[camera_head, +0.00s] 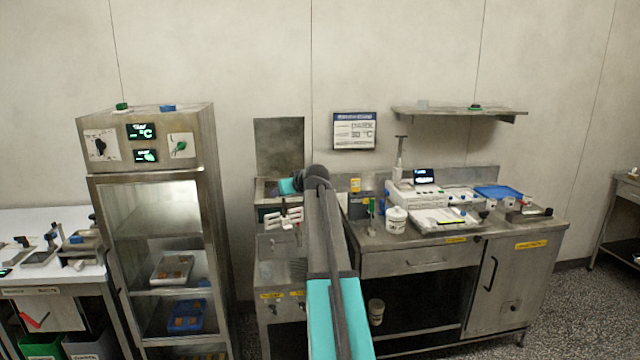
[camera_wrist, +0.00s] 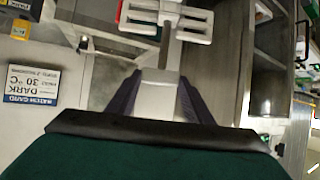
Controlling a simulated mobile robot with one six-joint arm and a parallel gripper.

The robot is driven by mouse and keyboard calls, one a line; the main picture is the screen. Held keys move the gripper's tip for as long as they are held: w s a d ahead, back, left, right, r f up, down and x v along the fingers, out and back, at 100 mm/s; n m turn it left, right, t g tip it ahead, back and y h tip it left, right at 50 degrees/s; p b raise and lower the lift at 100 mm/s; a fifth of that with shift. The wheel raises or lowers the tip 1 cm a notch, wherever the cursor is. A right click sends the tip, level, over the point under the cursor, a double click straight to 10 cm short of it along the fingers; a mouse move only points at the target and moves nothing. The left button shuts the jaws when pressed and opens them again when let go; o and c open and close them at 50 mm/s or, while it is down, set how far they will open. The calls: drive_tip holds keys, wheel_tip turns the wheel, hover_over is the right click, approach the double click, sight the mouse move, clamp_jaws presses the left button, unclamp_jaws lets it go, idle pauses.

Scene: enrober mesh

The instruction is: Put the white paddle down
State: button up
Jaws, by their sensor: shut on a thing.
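The white paddle (camera_wrist: 194,27) has a slotted head, at the top of the wrist view, with a pale grey stem running back between my fingers. My gripper (camera_wrist: 160,80) is shut on its handle. In the head view the paddle (camera_head: 283,219) shows left of my arm, in front of the steel enrober cabinet (camera_head: 277,245). My fingers are hidden there behind my arm and wrist. I cannot tell whether the paddle touches anything.
A steel counter (camera_head: 400,238) to the right carries a white tub (camera_head: 396,220), a white instrument (camera_head: 417,198) and a blue tray (camera_head: 498,192). A tall glass-fronted cabinet (camera_head: 160,150) stands left. The match card (camera_head: 354,130) hangs on the wall.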

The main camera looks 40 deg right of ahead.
drive_tip(key=w+a+f+n+y, duration=0.1)
drive_tip(key=w+a+f, duration=0.15)
drive_tip(key=a, duration=0.75)
drive_tip(key=w+a+f+n+y, duration=0.1)
drive_tip(key=w+a+f, duration=0.15)
drive_tip(key=a, duration=0.85)
drive_tip(key=w+a+f+n+y, duration=0.1)
drive_tip(key=a+f, duration=0.2)
drive_tip(key=a, duration=0.7)
drive_tip(key=s+a+f, duration=0.2)
drive_tip(key=s+a, duration=0.2)
drive_tip(key=a, duration=0.6)
drive_tip(key=s+a+f, duration=0.2)
drive_tip(key=s+a, duration=0.2)
drive_tip(key=a, duration=0.7)
drive_tip(key=shift+s+f, duration=0.3)
drive_tip(key=shift+f, duration=0.05)
drive_tip(key=shift+a, duration=0.15)
